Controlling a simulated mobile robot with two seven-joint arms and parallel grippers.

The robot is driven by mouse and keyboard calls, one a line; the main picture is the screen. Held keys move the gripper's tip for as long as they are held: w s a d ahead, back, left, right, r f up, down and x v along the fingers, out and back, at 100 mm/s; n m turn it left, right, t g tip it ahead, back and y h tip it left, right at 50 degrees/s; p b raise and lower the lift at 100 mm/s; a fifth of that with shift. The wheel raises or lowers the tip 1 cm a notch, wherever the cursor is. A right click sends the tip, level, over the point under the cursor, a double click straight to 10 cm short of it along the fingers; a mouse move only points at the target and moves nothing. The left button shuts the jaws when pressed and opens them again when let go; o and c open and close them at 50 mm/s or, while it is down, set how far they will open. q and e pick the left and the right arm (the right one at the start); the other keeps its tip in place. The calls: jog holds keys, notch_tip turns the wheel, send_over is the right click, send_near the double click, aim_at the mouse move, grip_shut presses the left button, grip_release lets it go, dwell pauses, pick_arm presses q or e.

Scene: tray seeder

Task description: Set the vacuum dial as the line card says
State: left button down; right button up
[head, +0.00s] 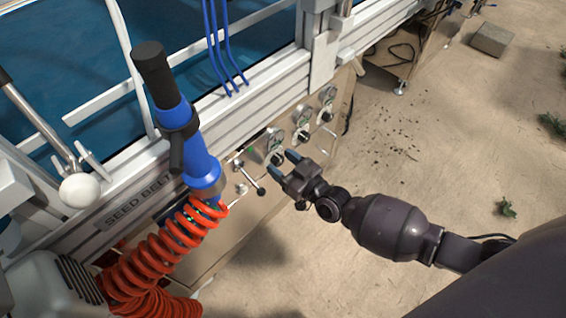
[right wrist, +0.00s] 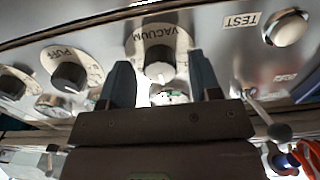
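The vacuum dial (right wrist: 158,68) is a round knob on a pale plate lettered VACUUM, upside down in the right wrist view. In the head view, the dial (head: 274,156) sits on the front panel, partly behind my fingertips. My right gripper (head: 285,167) is open at the panel. In the right wrist view its two fingers (right wrist: 162,82) stand left and right of the vacuum knob, with gaps visible. I cannot tell how deep they reach around it. The knob's pointer is not clear. I cannot make out a line card. My left gripper is not in view.
The PUFF dial (right wrist: 70,75) and another dial (right wrist: 12,84) are left of the vacuum dial. A TEST button (right wrist: 288,28) and a small lever (right wrist: 277,130) are right of it. A blue-handled tool (head: 190,140) with an orange coiled hose (head: 150,262) stands left of my gripper.

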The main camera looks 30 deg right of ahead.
jog(key=c, duration=0.9)
jog(key=shift+o, duration=0.2)
jog(key=m, duration=0.3)
jog(key=shift+m, duration=1.3)
jog(key=o, duration=0.9)
jog(key=shift+o, duration=0.2)
